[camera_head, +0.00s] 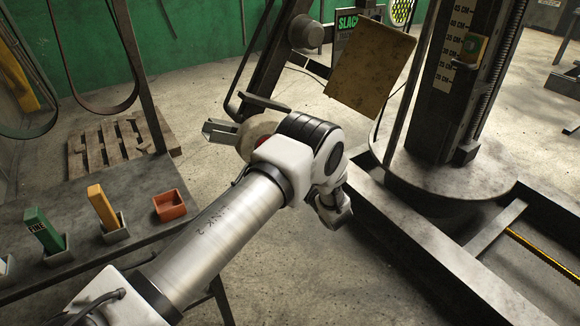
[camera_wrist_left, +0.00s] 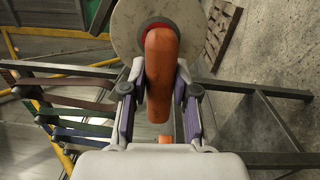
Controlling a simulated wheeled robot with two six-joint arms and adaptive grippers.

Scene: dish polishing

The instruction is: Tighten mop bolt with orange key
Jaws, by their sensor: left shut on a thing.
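In the left wrist view my left gripper (camera_wrist_left: 160,80) is shut on the orange key (camera_wrist_left: 159,95), with a finger on each side of its thick orange handle. The key's far end meets the red hub of a pale round mop wheel (camera_wrist_left: 125,28). The bolt itself is hidden behind the handle, so I cannot tell how the key sits on it. In the head view the mop wheel (camera_head: 248,130) shows partly behind my left wrist. My left fingers and the key are hidden there by my own arm. My right gripper is not in view.
The dark bench (camera_head: 75,205) at left holds a green block (camera_head: 42,230), an orange-yellow block (camera_head: 102,207) and a red-orange box (camera_head: 170,206). A brown plate (camera_head: 370,66) and a column with a scale (camera_head: 450,80) stand at right. A pallet (camera_head: 118,142) lies on the floor.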

